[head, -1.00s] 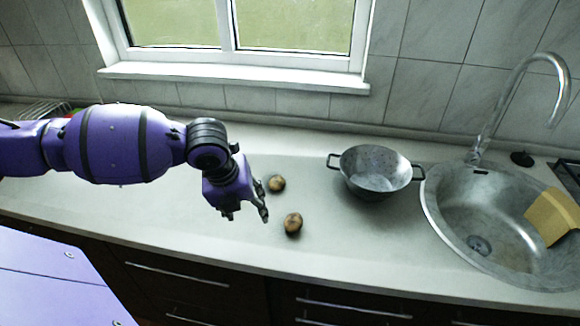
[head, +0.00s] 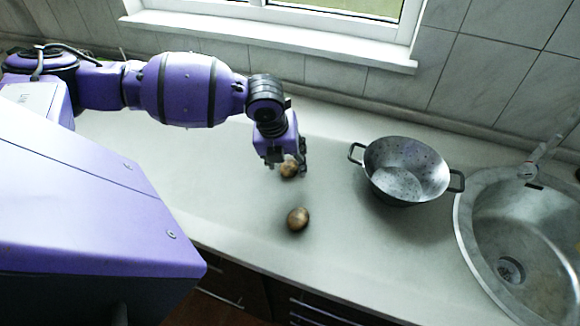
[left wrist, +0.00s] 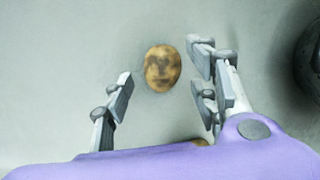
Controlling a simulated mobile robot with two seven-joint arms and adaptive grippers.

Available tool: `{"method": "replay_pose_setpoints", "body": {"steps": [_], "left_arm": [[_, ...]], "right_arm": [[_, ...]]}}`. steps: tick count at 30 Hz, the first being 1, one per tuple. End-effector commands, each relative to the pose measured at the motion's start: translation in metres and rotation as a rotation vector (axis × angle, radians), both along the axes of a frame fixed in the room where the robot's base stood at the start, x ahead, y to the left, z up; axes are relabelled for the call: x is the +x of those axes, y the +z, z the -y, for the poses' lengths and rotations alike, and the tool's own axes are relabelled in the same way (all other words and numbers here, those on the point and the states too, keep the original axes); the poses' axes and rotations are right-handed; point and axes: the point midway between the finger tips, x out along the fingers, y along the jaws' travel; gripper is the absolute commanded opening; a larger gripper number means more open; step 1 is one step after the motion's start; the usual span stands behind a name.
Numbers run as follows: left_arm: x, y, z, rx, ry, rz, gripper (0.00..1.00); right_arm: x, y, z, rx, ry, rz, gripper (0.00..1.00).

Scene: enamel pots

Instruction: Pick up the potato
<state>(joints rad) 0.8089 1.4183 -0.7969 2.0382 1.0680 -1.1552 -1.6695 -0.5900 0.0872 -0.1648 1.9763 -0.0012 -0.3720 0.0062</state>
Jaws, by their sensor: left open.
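Two brown potatoes lie on the pale counter. The farther potato (head: 289,169) is at my left gripper (head: 287,163), between or just below its fingers in the head view. In the left wrist view this potato (left wrist: 163,68) shows in the gap between the open fingertips of the left gripper (left wrist: 163,85), apart from both. The nearer potato (head: 298,219) lies in front of the gripper, clear of it. A brown edge of it (left wrist: 202,142) shows in the left wrist view, mostly hidden by the purple gripper body. My right gripper is out of view.
A grey metal colander (head: 406,170) with two handles stands to the right of the potatoes. A round steel sink (head: 470,230) with a tap is farther right. The tiled wall and window sill (head: 290,42) bound the back. The counter (head: 365,255) is bare at the front.

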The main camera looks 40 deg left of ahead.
Motion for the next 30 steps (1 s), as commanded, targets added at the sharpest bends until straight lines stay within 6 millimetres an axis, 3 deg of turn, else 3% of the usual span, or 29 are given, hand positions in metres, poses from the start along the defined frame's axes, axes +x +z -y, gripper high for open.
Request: {"method": "replay_pose_setpoints", "body": {"steps": [4,12,22,30], "left_arm": [[0.004,-0.016,0.000,-0.001,0.000,0.001,0.54],[0.005,-0.018,0.000,0.001,-0.001,0.001,0.52],[0.005,-0.018,0.000,0.001,0.000,0.001,0.09],[0.005,-0.017,0.000,0.000,0.000,0.001,0.06]], "right_arm": [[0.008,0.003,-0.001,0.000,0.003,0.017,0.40],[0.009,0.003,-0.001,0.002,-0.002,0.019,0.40],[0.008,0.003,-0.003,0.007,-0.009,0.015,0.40],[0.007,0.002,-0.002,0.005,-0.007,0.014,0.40]]}}
